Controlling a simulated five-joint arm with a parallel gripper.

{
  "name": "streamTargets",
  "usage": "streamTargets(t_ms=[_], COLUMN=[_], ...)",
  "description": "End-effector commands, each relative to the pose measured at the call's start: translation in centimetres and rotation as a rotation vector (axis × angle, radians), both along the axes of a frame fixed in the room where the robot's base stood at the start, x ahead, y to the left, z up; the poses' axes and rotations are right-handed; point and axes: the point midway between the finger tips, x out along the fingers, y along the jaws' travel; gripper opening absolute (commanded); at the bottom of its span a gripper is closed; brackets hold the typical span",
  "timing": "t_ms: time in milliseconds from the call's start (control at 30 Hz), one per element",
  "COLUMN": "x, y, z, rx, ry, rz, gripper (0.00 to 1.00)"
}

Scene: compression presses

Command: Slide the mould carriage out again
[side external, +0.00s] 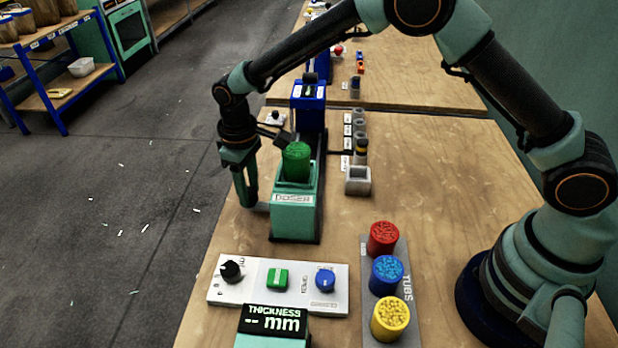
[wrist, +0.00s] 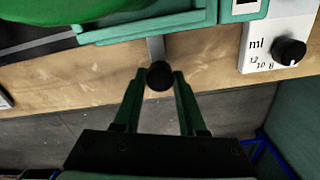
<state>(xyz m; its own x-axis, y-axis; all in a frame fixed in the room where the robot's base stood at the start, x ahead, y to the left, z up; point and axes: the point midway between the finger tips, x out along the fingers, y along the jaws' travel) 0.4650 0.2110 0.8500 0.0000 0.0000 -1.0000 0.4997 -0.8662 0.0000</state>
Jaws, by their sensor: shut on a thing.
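My gripper (side external: 246,203) is low at the left side of the green box marked DOSER (side external: 292,222), near the table's left edge. In the wrist view its fingers (wrist: 158,78) are shut on a round black knob (wrist: 159,76) at the end of a short grey rod (wrist: 156,47). The rod sticks out from the doser's side; it also shows in the side view (side external: 262,207). A green cylinder (side external: 296,162) sits on top of the doser. A blue machine (side external: 308,110) stands behind it. I cannot make out which part is the mould carriage.
A grey cup-like block (side external: 358,181) stands right of the doser. A white panel (side external: 230,294) with a black dial, a green button and a blue knob lies in front. Red, blue and yellow tubs (side external: 389,278) stand on a grey strip. A THICKNESS display (side external: 273,320) is nearest.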

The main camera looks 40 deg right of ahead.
Motion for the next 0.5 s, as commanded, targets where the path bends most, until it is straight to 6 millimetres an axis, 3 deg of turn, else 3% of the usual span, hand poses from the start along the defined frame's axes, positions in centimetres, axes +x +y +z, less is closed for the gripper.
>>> streamTargets(t_ms=[167,500], x=[1.1,6.7], y=[-1.1,-6.6], z=[0.1,0.1], rx=[0.000,0.001], ry=[0.001,-0.003], rz=[-0.004,-0.006], gripper=[0.00,0.00])
